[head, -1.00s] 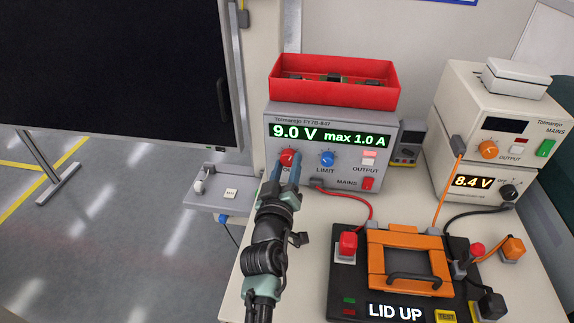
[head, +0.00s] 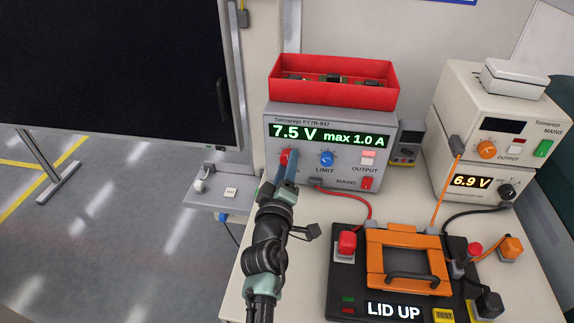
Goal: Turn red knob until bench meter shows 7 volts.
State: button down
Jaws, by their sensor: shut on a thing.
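The red knob (head: 286,154) is at the left of the front panel of the grey supply (head: 310,179). The supply's display reads 7.5 V, max 1.0 A. My gripper (head: 284,163) is shut on the red knob, its blue fingers covering much of it. The bench meter (head: 468,196) is the lower cream unit at the right, and its display reads 6.9 V.
A blue limit knob (head: 326,158) is close to the right of my gripper. A red tray (head: 350,92) sits on the supply. A black fixture with an orange frame (head: 375,265) and a "LID UP" display stands in front. Red, orange and black leads cross the bench.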

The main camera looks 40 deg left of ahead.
jog(key=shift+c, duration=1.9)
grip_release()
jog(key=shift+s, duration=0.1)
jog(key=p+v, duration=0.3)
jog(key=v, duration=0.9)
jog(key=shift+s+d+p, duration=0.3)
jog(key=shift+p, duration=0.05)
